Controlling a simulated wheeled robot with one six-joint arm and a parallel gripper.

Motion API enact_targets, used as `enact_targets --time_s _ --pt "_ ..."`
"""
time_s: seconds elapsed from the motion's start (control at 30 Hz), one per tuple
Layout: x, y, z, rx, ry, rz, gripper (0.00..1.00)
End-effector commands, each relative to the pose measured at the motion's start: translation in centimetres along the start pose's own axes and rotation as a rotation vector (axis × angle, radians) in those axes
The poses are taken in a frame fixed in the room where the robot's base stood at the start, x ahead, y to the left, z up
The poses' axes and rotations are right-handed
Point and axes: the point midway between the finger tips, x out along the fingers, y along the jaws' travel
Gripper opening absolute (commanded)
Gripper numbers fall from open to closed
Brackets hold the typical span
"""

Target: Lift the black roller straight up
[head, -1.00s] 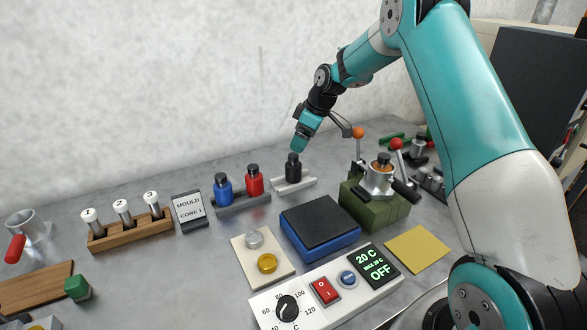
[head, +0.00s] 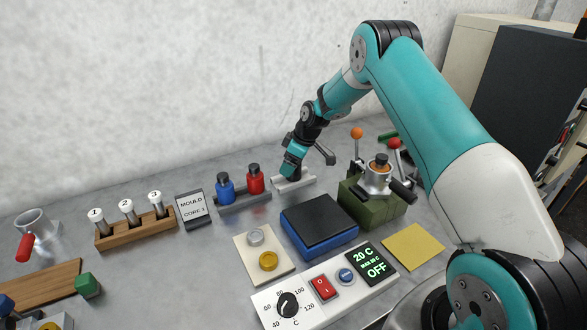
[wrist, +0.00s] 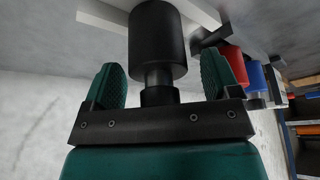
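The black roller (wrist: 157,45) stands upright in the wrist view, its wide body on a pale stand (wrist: 100,12) and its narrower neck towards my gripper (wrist: 163,78). The two green fingers are open, one on each side of the roller, with visible gaps to it. In the head view, my gripper (head: 291,168) is tilted over the roller (head: 297,174) and hides most of it. The pale stand (head: 306,183) shows around its foot.
A grey stand with blue (head: 226,188) and red (head: 256,180) rollers is just left. A blue-sided block with a black top (head: 318,222) lies in front. A green fixture (head: 372,210) with ball-topped levers stands to the right. A wall is behind.

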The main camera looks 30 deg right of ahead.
Motion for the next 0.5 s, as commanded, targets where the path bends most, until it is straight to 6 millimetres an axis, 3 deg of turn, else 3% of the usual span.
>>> enact_targets --time_s 0.03,0.27,0.5 --pt "0.0 0.0 0.01 0.0 0.0 0.0 0.71" --pt "-0.02 0.0 0.01 0.0 0.0 0.0 0.18" --pt "-0.14 0.05 -0.07 0.0 0.001 0.001 0.17"
